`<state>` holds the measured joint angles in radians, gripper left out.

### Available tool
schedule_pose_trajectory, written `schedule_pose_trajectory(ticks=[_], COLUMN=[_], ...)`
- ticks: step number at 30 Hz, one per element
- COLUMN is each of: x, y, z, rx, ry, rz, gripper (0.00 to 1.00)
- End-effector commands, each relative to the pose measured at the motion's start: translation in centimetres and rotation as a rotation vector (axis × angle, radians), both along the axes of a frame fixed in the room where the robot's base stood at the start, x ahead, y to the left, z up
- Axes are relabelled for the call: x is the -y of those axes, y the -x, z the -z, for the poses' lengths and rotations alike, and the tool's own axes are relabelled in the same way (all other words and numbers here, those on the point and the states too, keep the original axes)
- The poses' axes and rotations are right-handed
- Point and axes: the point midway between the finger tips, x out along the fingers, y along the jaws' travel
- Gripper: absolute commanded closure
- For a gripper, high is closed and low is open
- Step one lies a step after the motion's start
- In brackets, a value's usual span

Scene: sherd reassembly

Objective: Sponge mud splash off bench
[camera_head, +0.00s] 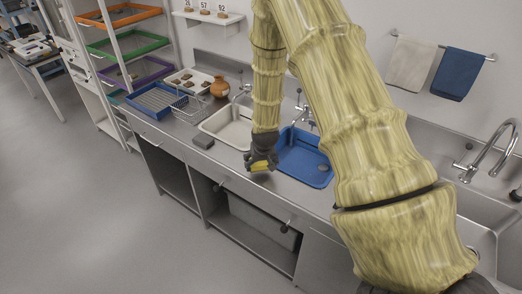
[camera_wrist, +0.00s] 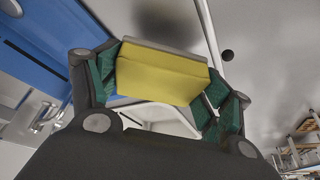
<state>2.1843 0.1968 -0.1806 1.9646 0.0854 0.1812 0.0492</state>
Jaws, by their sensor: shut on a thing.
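My gripper (camera_head: 260,164) is shut on a yellow sponge (camera_head: 260,167) over the front of the steel bench (camera_head: 231,161), between the white basin and the blue tub. In the wrist view the sponge (camera_wrist: 162,75), with a greyish strip along one edge, sits between the green-padded fingers of my gripper (camera_wrist: 160,82). A blurred dark patch (camera_wrist: 172,22) shows on the bench just beyond the sponge; I cannot tell whether it is mud or shadow. I cannot tell whether the sponge touches the bench.
A blue tub (camera_head: 304,166) is right of the gripper, and a white basin (camera_head: 222,119) is left of it. A grey block (camera_head: 203,142) lies near the front edge. A blue rack (camera_head: 155,104) and orange pot (camera_head: 219,87) stand further left.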

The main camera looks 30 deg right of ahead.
Motion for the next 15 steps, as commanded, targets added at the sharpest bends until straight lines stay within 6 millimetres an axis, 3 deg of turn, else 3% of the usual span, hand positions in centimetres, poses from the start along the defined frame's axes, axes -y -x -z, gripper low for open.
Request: schedule_pose_trajectory(ticks=[15], x=[-0.3], y=[-0.3], z=[-4.7], rx=[0.002], ry=[0.001], rz=[-0.005], gripper=[0.6])
